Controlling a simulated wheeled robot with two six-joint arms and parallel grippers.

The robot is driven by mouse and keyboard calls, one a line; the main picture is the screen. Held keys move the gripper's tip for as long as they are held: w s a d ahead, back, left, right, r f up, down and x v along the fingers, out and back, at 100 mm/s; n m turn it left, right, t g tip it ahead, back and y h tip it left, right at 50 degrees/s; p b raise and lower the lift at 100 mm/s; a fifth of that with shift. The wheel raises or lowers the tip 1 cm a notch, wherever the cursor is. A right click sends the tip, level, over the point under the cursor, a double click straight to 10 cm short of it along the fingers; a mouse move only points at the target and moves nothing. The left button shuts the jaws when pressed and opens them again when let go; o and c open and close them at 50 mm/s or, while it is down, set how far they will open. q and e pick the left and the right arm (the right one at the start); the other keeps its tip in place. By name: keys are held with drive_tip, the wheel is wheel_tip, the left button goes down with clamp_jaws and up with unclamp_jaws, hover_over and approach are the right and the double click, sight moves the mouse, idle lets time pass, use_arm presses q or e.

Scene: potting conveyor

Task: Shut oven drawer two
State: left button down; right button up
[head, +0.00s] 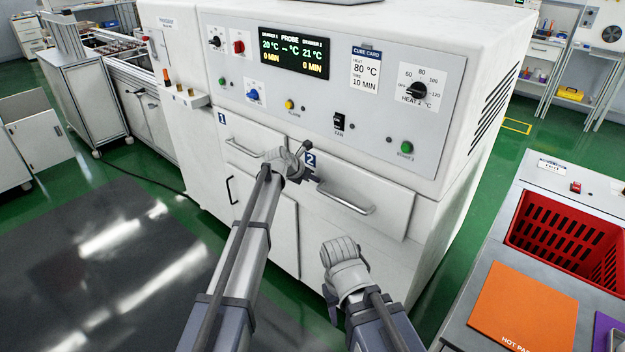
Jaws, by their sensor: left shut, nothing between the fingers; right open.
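The white oven (460,100) fills the middle of the head view. Drawer two (385,205) is the white front at the lower right of the oven, below the control panel, with a grey bar handle (345,197) and a blue label 2 (310,159). I cannot tell for sure whether its front stands out from the oven body. My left gripper (300,155) is shut and empty, close to the drawer's upper left corner, left of the handle; contact is unclear. My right gripper (340,248) is open and empty, below the drawer front and apart from the handle.
Drawer one (248,150), with a blue label 1, is left of drawer two, partly behind my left arm. A control panel (320,90) with knobs and buttons is above. A grey bench with a red crate (565,235) and orange pad (525,310) stands at right.

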use_arm(q)
drive_tip(key=shift+w+d+r, duration=0.1)
drive_tip(key=shift+w+d, duration=0.05)
drive_tip(key=shift+w, duration=0.1)
drive_tip(key=s+a+r+p, duration=0.7)
drive_tip(key=s, duration=0.2)
use_arm(e)
wheel_tip(320, 180, up, 7)
drive_tip(key=d, duration=0.1)
use_arm(q)
drive_tip(key=shift+s+f, duration=0.1)
